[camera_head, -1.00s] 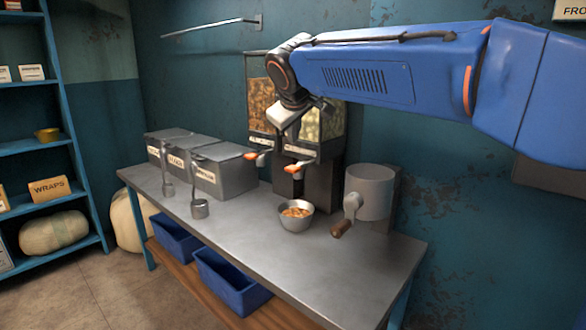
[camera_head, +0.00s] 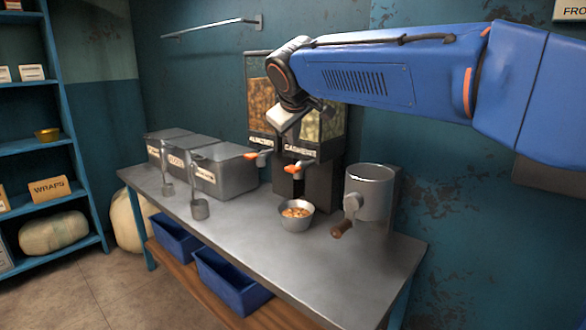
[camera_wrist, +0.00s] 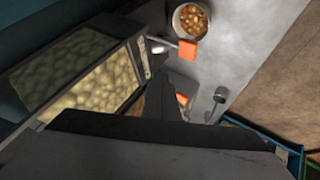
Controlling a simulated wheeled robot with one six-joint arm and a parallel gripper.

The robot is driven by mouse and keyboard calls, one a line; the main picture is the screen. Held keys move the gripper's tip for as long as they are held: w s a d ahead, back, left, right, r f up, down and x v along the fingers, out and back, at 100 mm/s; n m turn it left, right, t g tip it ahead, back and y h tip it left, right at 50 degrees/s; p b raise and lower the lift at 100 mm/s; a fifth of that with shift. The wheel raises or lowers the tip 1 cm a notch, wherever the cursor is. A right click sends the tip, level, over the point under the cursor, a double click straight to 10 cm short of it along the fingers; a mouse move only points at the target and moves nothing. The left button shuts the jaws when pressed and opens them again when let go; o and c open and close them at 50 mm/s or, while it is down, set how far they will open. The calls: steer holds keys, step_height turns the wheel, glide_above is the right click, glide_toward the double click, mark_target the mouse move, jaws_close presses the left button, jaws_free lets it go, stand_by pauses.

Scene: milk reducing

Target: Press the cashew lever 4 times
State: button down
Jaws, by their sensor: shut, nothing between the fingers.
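The cashew lever (camera_head: 293,168) is an orange-tipped handle on the front of the cashew dispenser (camera_head: 330,125), below its label. It also shows in the wrist view (camera_wrist: 187,50), beside the fingers. The almond lever (camera_head: 252,155) sits to its left on the neighbouring dispenser. My gripper (camera_head: 283,127) is shut and empty, in front of the dispensers and above the cashew lever, apart from it in the head view. In the wrist view my dark fingers (camera_wrist: 166,84) point between the two levers. A metal bowl (camera_head: 296,216) with nuts stands on the table below the cashew lever.
A grey grinder (camera_head: 368,192) with a wooden-handled crank stands right of the bowl. Lidded metal bins (camera_head: 226,182) and hanging ladles (camera_head: 200,209) are on the left. The front strip of the metal table (camera_head: 260,238) is clear. Blue crates (camera_head: 228,283) sit below.

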mark_target(293, 166)
steer(key=shift+f, duration=2.5)
steer(key=shift+f, duration=0.1)
steer(key=shift+f, duration=0.35)
steer(key=shift+f, duration=1.25)
stand_by(1.7)
steer(key=shift+r, duration=1.7)
steer(key=shift+r, duration=2.5)
